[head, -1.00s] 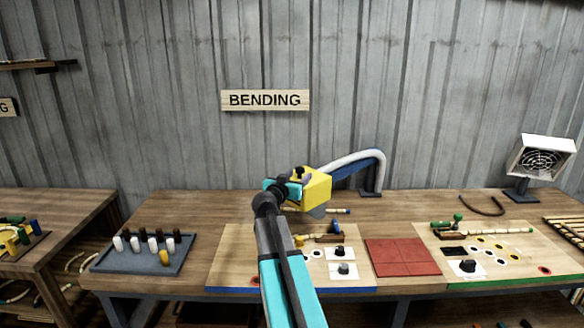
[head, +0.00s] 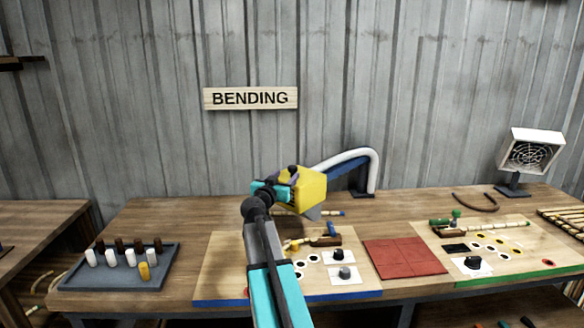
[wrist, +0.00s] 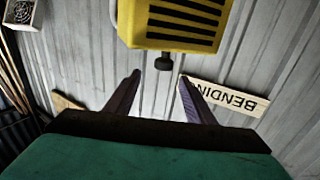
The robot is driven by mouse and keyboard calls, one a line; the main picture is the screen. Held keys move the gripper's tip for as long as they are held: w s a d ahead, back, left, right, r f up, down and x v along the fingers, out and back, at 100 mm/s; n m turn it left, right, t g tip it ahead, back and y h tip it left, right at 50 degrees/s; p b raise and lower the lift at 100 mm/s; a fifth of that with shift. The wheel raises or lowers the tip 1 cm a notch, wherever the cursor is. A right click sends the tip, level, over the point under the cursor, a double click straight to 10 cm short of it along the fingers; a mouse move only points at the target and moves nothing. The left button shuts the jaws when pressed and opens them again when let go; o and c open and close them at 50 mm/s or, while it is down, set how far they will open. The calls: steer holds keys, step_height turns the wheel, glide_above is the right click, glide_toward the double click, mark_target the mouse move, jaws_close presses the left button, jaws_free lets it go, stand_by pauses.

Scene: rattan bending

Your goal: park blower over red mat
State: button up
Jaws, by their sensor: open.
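The blower is a yellow box-shaped head (head: 313,188) on a white and blue hose arm (head: 345,162) that rises from a dark stand at the back of the bench. In the wrist view its yellow body (wrist: 175,20) shows dark slots and a small black knob (wrist: 163,62). My gripper (head: 288,180) is at the blower's left side in the head view. In the wrist view my gripper (wrist: 159,80) is open, with the knob between and just beyond its fingertips. The red mat (head: 405,257) lies flat and bare on the bench, to the right of and nearer than the blower.
A grey tray (head: 75,284) with several pegs sits at the left. Wooden boards with small parts flank the mat: a blue-edged board (head: 225,270) left, a green-edged board (head: 530,258) right. A white fan-like unit (head: 530,150) stands at the back right.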

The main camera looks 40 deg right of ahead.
steer(key=shift+w+a, duration=0.1)
steer(key=shift+w, duration=0.1)
steer(key=shift+w, duration=0.1)
steer(key=shift+p+x, duration=3)
steer(key=shift+x, duration=3.75)
jaws_close()
